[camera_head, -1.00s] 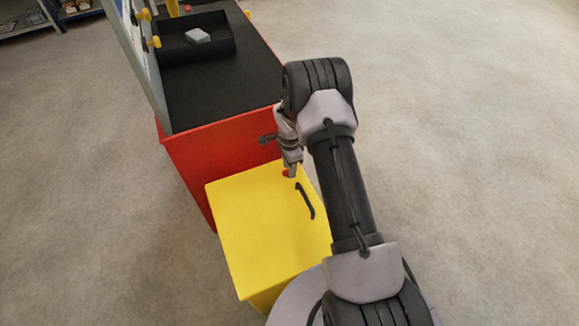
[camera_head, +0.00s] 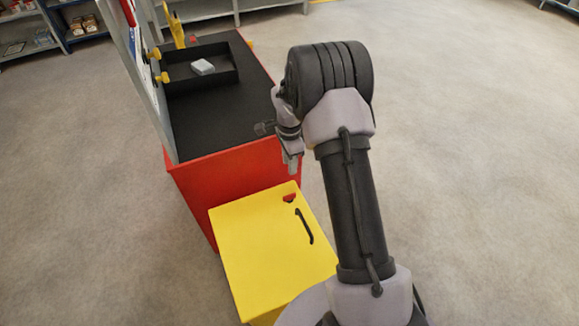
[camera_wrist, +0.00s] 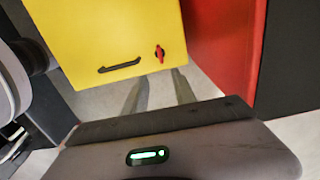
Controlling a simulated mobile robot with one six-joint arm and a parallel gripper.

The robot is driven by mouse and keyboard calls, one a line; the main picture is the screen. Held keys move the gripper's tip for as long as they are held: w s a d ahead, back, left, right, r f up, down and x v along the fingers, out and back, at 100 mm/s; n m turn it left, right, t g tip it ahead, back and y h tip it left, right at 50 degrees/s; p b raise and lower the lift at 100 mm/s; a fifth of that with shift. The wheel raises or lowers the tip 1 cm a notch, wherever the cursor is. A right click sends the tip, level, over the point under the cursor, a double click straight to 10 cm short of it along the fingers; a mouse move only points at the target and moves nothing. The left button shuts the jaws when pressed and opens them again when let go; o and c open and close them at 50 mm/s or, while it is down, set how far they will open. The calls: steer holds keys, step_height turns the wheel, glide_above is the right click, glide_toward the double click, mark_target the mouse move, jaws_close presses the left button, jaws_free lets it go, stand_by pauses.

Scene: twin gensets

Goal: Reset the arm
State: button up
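My gripper (camera_head: 293,163) is raised in front of the red cabinet (camera_head: 235,172), above the far edge of a yellow panel (camera_head: 262,245). In the wrist view its two fingers (camera_wrist: 160,88) stand apart with nothing visible between them. The yellow panel (camera_wrist: 105,30) carries a black bar handle (camera_wrist: 120,66) and a small red knob (camera_wrist: 159,53). The handle (camera_head: 304,226) and knob (camera_head: 289,198) also show in the head view, clear of my gripper.
The cabinet's black top (camera_head: 215,118) holds a black tray (camera_head: 205,81) with a grey block (camera_head: 203,67). A grey upright panel with yellow knobs (camera_head: 160,77) stands along its left edge. Shelves (camera_head: 75,30) stand at the back. The floor at right is clear.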

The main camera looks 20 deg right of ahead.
stand_by(0.3)
steer(key=s+a+r+n+t, duration=0.1)
steer(key=s+a+r+n, duration=0.2)
steer(key=r, duration=0.5)
steer(key=s+a+r+n+t, duration=0.1)
steer(key=s+a+r+n, duration=0.15)
steer(key=s+r, duration=0.4)
steer(key=s+a+r+n+t, duration=0.15)
steer(key=a+r, duration=0.25)
steer(key=r, duration=0.6)
steer(key=s+a+r+n+t+y, duration=0.1)
steer(key=s+a+r+n, duration=0.1)
steer(key=s, duration=0.7)
steer(key=s+a+r+n+t+y, duration=0.1)
steer(key=s+a+r+n, duration=0.1)
steer(key=s, duration=0.7)
steer(key=a+n, duration=0.1)
steer(key=n, duration=0.1)
steer(key=shift+a+r+n, duration=0.15)
steer(key=shift+a+n, duration=0.05)
steer(key=shift+n, duration=0.2)
steer(key=shift+s, duration=0.15)
